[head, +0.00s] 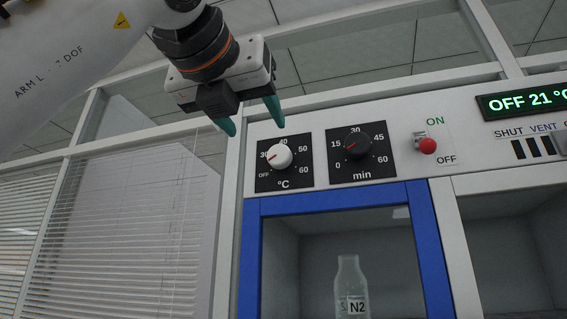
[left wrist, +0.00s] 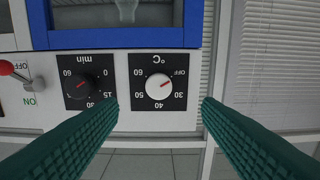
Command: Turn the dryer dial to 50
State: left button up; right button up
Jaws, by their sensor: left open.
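The white °C dial (head: 280,156) sits on a black plate marked OFF, 30, 40, 50 and 60, on the dryer's front panel. Its red pointer points left, between OFF and 30. My left gripper (head: 252,120) is open and empty, up and left of the dial and apart from it. In the left wrist view, which is upside down, the dial (left wrist: 159,86) shows beyond and between the two green fingers (left wrist: 160,104). My right gripper is not in view.
A black min dial (head: 357,146) is right of the °C dial, then a red-tipped ON/OFF switch (head: 427,146). A green display (head: 522,102) reads OFF 21 °C. Below, a blue-framed door (head: 250,250) shows a bottle marked N2 (head: 352,285). Blinds hang at left.

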aim_at(278, 154)
pick_arm(q)
jog(key=p+x, duration=0.1)
jog(key=x, duration=0.2)
jog(key=p+x, duration=0.2)
jog(key=x, duration=0.1)
jog(key=shift+w+d+r, duration=0.15)
jog(key=shift+w+r, duration=0.1)
jog(key=shift+w, duration=0.05)
jog(key=p+x, duration=0.1)
jog(key=x, duration=0.1)
jog(key=shift+w+d+f, duration=0.1)
jog(key=shift+w+f, duration=0.05)
jog(key=shift+w, duration=0.3)
jog(key=shift+w+d, duration=0.1)
jog(key=shift+w, duration=0.05)
jog(key=shift+c, duration=0.9)
jog(key=c, duration=0.8)
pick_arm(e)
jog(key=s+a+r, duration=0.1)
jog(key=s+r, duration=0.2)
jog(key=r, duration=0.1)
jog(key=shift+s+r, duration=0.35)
